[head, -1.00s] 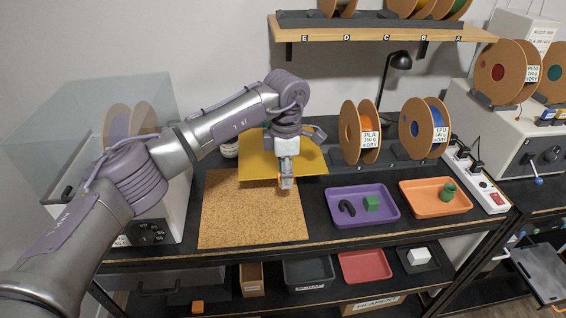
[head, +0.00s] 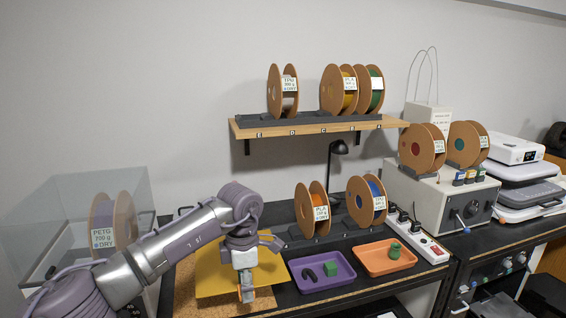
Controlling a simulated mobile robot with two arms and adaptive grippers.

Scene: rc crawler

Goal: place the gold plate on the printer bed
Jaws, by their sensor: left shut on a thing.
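The gold plate (head: 212,277) is a flat, square-cornered yellow sheet over the back part of the cork mat, at the lower left of the head view. My left gripper (head: 246,291) points down at the plate's front edge and is shut on it. The gripper and wrist hide part of the plate. I cannot tell for sure whether the plate is clear of the mat. My right gripper is not in view. I cannot clearly make out the printer bed; a dark grey flat surface (head: 492,309) is cut off at the bottom right.
A purple tray (head: 337,282) and an orange tray (head: 372,265) stand right of the plate. Filament spools (head: 312,212) stand behind them, and more sit on the wall shelf (head: 318,131). A power strip (head: 425,245) and a white-grey dryer unit (head: 437,200) are farther right.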

